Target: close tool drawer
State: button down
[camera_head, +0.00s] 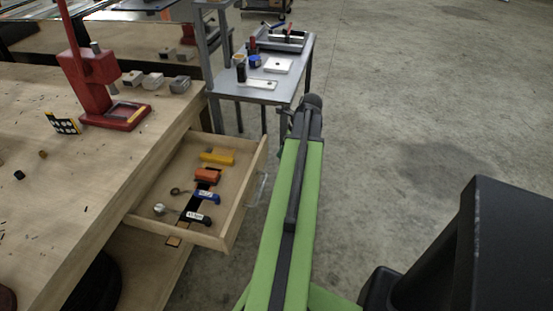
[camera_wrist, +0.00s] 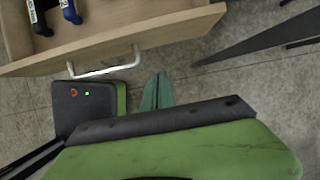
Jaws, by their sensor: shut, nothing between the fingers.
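The wooden tool drawer (camera_head: 240,212) is pulled out from the workbench in the head view. It holds a yellow tool, an orange tool and blue and black handled tools. Its pale metal handle (camera_head: 262,188) is on the front face. In the wrist view the drawer front (camera_wrist: 150,36) crosses the top, with the handle (camera_wrist: 105,68) below it. My gripper (camera_wrist: 157,88) is shut and empty, just beyond the handle's right end and apart from the drawer front. In the head view the fingertips are hidden behind my green arm.
The wooden workbench (camera_head: 60,190) carries a red press (camera_head: 98,85) and grey blocks. A grey metal table (camera_head: 235,85) with tools and trays stands behind the drawer. The concrete floor (camera_head: 420,80) to the right is open.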

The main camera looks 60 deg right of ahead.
jog(key=w+a+f+b, duration=0.1)
jog(key=w+f+b, duration=0.4)
jog(key=w+f, duration=0.1)
jog(key=shift+a+f, duration=0.2)
jog(key=shift+f, duration=0.25)
jog(key=shift+w, duration=0.1)
